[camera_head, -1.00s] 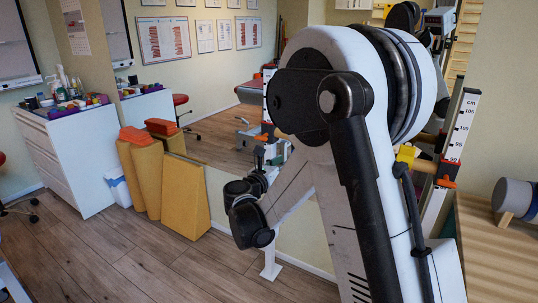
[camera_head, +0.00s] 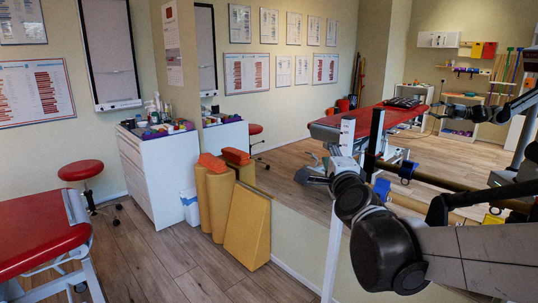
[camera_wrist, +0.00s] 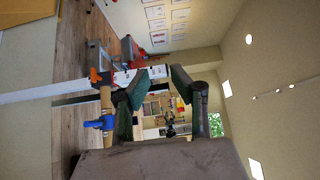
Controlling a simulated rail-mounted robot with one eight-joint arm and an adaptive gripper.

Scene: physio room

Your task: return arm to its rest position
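My arm comes in from the right edge of the head view, bent at its black joints (camera_head: 385,248). My gripper (camera_head: 312,176) is at the far end of it, small and partly hidden by the wrist. In the wrist view my gripper (camera_wrist: 162,82) has its two green-padded fingers apart.
A white post (camera_head: 336,240) and wooden bars (camera_head: 430,181) stand close to my wrist; a blue clamp (camera_wrist: 100,123) shows in the wrist view. Yellow wedges (camera_head: 247,228), a white cabinet (camera_head: 165,165) and a red-topped table (camera_head: 38,232) stand left. A mirror appears behind the post.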

